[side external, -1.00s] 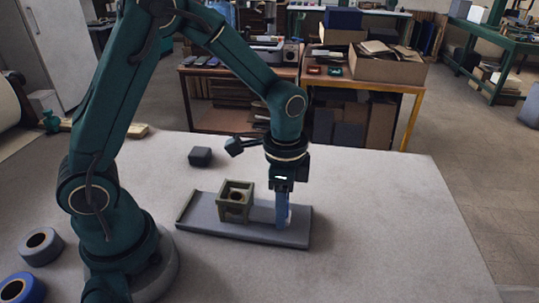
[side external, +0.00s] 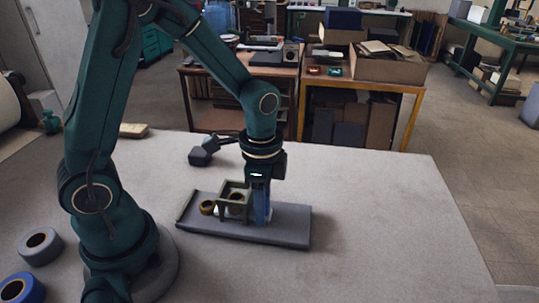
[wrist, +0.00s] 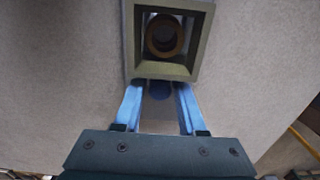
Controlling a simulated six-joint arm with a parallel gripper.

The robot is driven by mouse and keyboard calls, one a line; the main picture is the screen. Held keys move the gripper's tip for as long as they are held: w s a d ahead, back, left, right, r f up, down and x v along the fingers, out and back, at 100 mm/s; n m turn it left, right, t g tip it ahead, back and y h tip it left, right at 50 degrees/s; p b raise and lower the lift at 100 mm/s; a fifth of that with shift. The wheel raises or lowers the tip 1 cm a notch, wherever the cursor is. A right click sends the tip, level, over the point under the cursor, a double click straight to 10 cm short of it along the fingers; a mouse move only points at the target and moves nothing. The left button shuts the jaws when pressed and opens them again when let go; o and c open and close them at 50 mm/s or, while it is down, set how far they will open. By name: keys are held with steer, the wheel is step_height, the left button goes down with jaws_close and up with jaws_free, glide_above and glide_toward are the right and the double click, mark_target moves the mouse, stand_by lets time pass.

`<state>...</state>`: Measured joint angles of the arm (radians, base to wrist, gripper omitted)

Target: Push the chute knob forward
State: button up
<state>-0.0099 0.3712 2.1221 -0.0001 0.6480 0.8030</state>
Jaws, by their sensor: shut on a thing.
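The chute (side external: 222,197) is an olive square frame on a long grey board (side external: 285,232). It also shows in the wrist view (wrist: 207,35), with a brown ring visible through it. In the side view a gold-brown ring (side external: 207,207) sits on the board just left of the frame; another round brown shape shows inside the frame. My gripper (side external: 262,220) is down at the frame's right side, its blue fingers close against it. In the wrist view my gripper (wrist: 158,90) is shut on a dark blue knob (wrist: 158,91) at the frame's edge. The fingers mostly hide the knob in the side view.
A grey roll (side external: 41,246) and a blue roll (side external: 18,290) lie at the left of the pale table (side external: 385,230). My wrist camera overlaps the area of a dark block behind the board. The table to the right is clear.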

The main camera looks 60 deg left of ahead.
steer(key=o, duration=1.5)
steer(key=shift+c, duration=0.2)
steer(key=shift+r, duration=3.5)
steer(key=shift+r, duration=0.1)
steer(key=r, duration=0.1)
steer(key=r+t, duration=0.1)
steer(key=r, duration=0.1)
steer(key=shift+s+r+t, duration=0.3)
steer(key=shift+r+t, duration=0.1)
steer(key=s+r+n+t, duration=0.2)
steer(key=s+n+t, duration=0.1)
steer(key=s+n, duration=0.4)
steer(key=shift+s+r+n+t, duration=0.15)
steer(key=shift+s+n+t, duration=0.2)
steer(key=shift+n, duration=0.65)
